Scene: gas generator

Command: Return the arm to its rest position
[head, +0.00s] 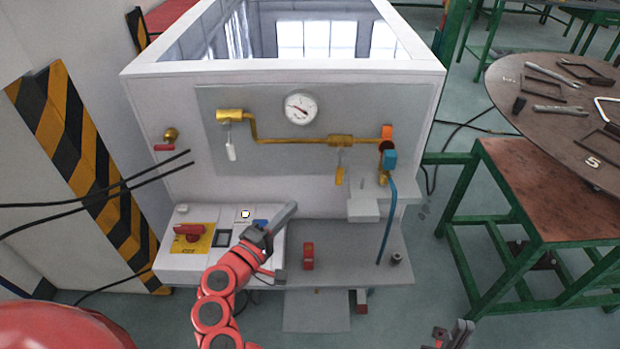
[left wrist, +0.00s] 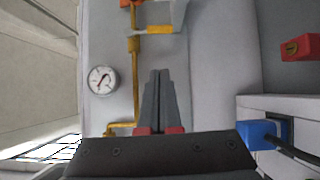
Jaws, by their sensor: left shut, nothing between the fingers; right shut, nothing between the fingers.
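My left arm reaches in red from the bottom of the head view. Its gripper (head: 284,220) is shut and empty, in front of the white machine at the right end of the control box. In the left wrist view the shut fingers (left wrist: 159,75) point at the machine's panel, with nothing between them. My right gripper (head: 462,332) shows only in part at the bottom edge of the head view, shut and empty, low over the floor.
The white control box (head: 190,262) has a red rotary switch (head: 189,232) on a yellow plate. A pressure gauge (head: 300,109) and brass pipe (head: 290,140) are on the panel. A red block (head: 308,256) stands on the grey shelf. A green-legged table (head: 545,185) stands at right.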

